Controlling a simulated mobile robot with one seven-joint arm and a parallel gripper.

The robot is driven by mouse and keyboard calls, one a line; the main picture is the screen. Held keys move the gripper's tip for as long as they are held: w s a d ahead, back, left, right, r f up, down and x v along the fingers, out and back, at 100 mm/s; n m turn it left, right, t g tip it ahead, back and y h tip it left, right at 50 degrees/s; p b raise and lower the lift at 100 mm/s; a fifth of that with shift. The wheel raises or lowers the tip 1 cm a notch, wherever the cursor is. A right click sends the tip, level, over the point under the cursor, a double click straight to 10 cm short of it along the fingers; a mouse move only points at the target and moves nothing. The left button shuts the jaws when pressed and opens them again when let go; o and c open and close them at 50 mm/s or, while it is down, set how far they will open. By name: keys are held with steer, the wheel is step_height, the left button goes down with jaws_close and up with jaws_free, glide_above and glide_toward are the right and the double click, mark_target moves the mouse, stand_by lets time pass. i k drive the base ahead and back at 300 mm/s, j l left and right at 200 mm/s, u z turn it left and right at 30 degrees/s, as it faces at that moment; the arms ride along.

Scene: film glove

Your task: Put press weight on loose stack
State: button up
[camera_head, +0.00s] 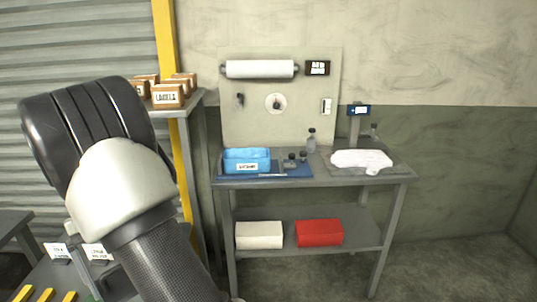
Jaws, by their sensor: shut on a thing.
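My arm fills the left foreground, and its lower end runs out of the bottom of the frame. My gripper is not in view, nor is anything it may hold. I cannot make out a press weight or a loose stack for certain. A low grey bench (43,284) at the bottom left carries yellow bars (46,296) and small white label cards (96,251). My arm hides much of this bench, and the card text is too small to read.
A grey table (310,182) at the wall holds a blue box (246,160), small bottles (311,141) and a white cloth-like item (361,160). Its lower shelf has a white box (259,235) and a red box (319,232). Cartons (168,96) stand on a shelf. Floor at right is clear.

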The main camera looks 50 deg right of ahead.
mark_target(354, 161)
steer(key=k+z, duration=0.1)
steer(key=k, duration=0.5)
steer(key=z, duration=1.25)
steer(key=i+l+z, duration=0.1)
steer(key=z, duration=1.15)
steer(key=i+j, duration=0.7)
steer(key=i, duration=0.15)
steer(key=i+j, duration=0.15)
steer(key=i, duration=0.2)
steer(key=i+j, duration=0.15)
steer(key=i, duration=0.25)
steer(key=i+j, duration=0.15)
steer(key=i, duration=0.2)
